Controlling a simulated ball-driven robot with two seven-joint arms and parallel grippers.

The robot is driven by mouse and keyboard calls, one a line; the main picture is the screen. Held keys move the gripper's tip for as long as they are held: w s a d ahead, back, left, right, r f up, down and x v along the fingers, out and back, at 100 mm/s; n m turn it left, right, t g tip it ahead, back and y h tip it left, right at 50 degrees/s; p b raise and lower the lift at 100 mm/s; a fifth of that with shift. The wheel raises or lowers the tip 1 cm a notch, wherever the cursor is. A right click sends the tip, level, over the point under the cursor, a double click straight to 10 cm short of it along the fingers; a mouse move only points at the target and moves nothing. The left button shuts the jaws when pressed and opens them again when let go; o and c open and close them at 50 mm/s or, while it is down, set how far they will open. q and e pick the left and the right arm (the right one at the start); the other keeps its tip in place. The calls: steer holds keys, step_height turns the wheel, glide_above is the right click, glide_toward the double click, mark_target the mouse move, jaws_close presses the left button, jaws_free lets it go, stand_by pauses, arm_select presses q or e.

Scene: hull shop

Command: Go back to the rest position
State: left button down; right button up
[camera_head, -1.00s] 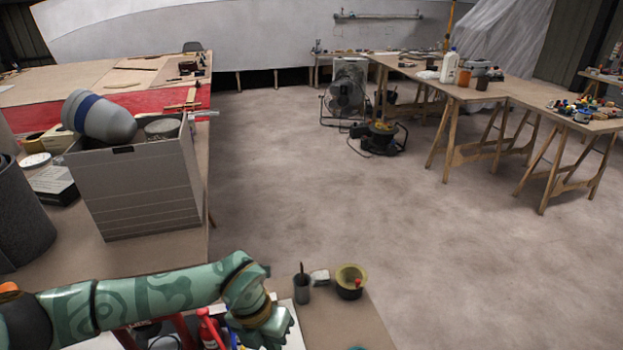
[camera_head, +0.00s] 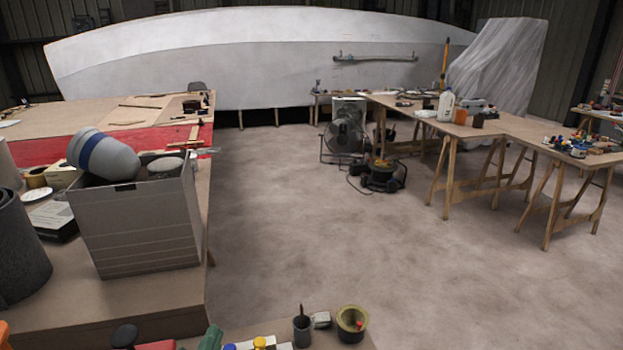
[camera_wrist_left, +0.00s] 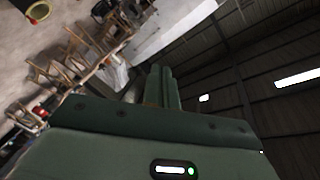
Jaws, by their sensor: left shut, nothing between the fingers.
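My left gripper (camera_wrist_left: 160,72) shows in the left wrist view. Its two green fingers lie together, shut, with nothing between them. They point away from the camera, toward the shop's far wall and roof, and touch nothing that I can see. In the head view only a small green part of my left arm shows at the bottom edge; the rest is out of the picture. My right gripper is in neither view.
A near bench holds a dark cup (camera_head: 302,331) and an olive bowl (camera_head: 351,322). A grey crate (camera_head: 140,235) with a rounded float (camera_head: 103,155) stands on the left table. Trestle tables (camera_head: 540,130) stand right. The middle floor (camera_head: 300,220) is clear.

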arm_select(q)
steer(key=s+a+f+n+g+y, duration=0.2)
steer(key=s+a+f+g, duration=0.35)
steer(key=s+a, duration=0.2)
steer(key=s+a+f+n+g+y, duration=0.1)
steer(key=s+a+f+g+y, duration=0.2)
steer(key=s+a+f+g, duration=0.45)
steer(key=s+d+f+h, duration=0.1)
steer(key=s+d+f, duration=0.15)
steer(key=f, duration=0.65)
steer(key=s+d+f+n+h, duration=0.1)
steer(key=s+d+f, duration=0.15)
steer(key=f, duration=0.75)
steer(key=s+d+f+h, duration=0.15)
steer(key=s+f, duration=0.25)
steer(key=f, duration=0.5)
steer(key=s+f+n+g, duration=0.1)
steer(key=s+f, duration=0.5)
steer(key=s, duration=0.3)
steer(key=s+f+n+g+h, duration=0.1)
steer(key=s+f+n+g, duration=0.1)
steer(key=s+f, duration=0.4)
steer(key=s, duration=0.3)
steer(key=shift+s+a+f, duration=0.15)
steer(key=shift+s+a, duration=0.05)
steer(key=shift+a, duration=0.15)
